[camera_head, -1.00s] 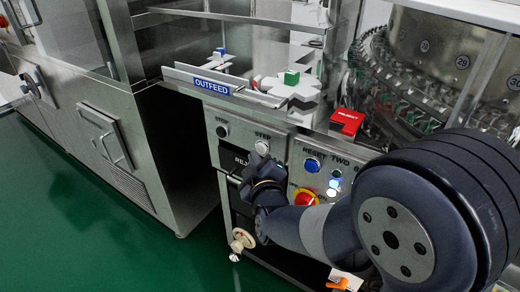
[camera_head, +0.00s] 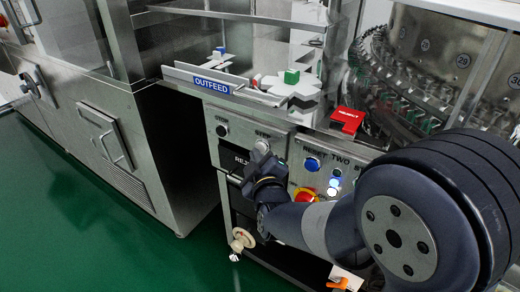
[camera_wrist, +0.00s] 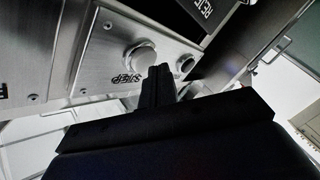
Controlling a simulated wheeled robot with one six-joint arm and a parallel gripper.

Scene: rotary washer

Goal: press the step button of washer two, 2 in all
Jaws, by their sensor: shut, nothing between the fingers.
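The STEP button (camera_head: 262,145) is a pale round button in a metal ring on the grey panel below the outfeed. It also shows in the wrist view (camera_wrist: 138,57), above its upside-down STEP label (camera_wrist: 124,79). My gripper (camera_head: 254,166) is shut and empty, just below the button in the head view. In the wrist view its dark fingertips (camera_wrist: 157,72) overlap the button's lower right edge. I cannot tell whether they touch it.
A STOP knob (camera_head: 222,130) sits left of STEP. A blue RESET button (camera_head: 312,165), a panel label reading TWO (camera_head: 341,161) and a red emergency stop (camera_head: 305,195) are to the right. A red reject block (camera_head: 347,120) stands above. Green floor (camera_head: 90,230) is open at left.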

